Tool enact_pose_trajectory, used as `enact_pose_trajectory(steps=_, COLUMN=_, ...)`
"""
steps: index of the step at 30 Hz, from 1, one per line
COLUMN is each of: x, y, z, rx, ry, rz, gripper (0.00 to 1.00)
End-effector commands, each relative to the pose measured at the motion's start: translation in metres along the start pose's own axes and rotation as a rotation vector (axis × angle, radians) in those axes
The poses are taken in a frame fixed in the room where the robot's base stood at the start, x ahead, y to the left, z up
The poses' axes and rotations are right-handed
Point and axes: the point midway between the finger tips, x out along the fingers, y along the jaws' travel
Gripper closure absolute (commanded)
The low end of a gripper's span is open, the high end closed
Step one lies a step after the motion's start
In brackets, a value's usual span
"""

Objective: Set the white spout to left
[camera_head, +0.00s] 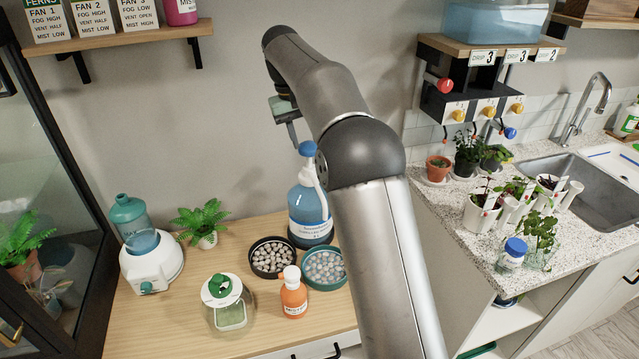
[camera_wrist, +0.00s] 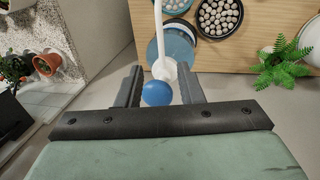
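A large bottle (camera_head: 308,207) with blue liquid stands at the back of the wooden counter. Its blue pump knob (camera_head: 307,149) is on top, and its white spout (camera_head: 317,178) slopes down toward the front in the head view. In the wrist view the white spout (camera_wrist: 157,35) runs from the neck toward the top edge. My gripper (camera_wrist: 160,80) is open above the bottle, its fingers either side of the blue knob (camera_wrist: 156,93). Gaps show on both sides of the knob; its height relative to the fingertips is hard to judge. My arm hides part of the bottle's right surroundings.
A bowl of pale pebbles (camera_head: 324,268), a dark bowl (camera_head: 272,258) and an orange bottle (camera_head: 293,296) stand in front of the bottle. A fern (camera_head: 203,222), a white humidifier (camera_head: 152,262) and a green-lidded jar (camera_head: 227,305) are to the left. A wall shelf (camera_head: 125,38) hangs above.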

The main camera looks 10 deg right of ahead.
Motion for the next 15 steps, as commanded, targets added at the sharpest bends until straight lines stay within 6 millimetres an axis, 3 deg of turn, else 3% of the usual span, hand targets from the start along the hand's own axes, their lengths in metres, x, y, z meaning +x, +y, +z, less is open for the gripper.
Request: enact_pose_trajectory(steps=15, x=0.111, y=0.000, z=0.001, rx=0.000, ry=-0.002, rz=-0.001, gripper=0.66)
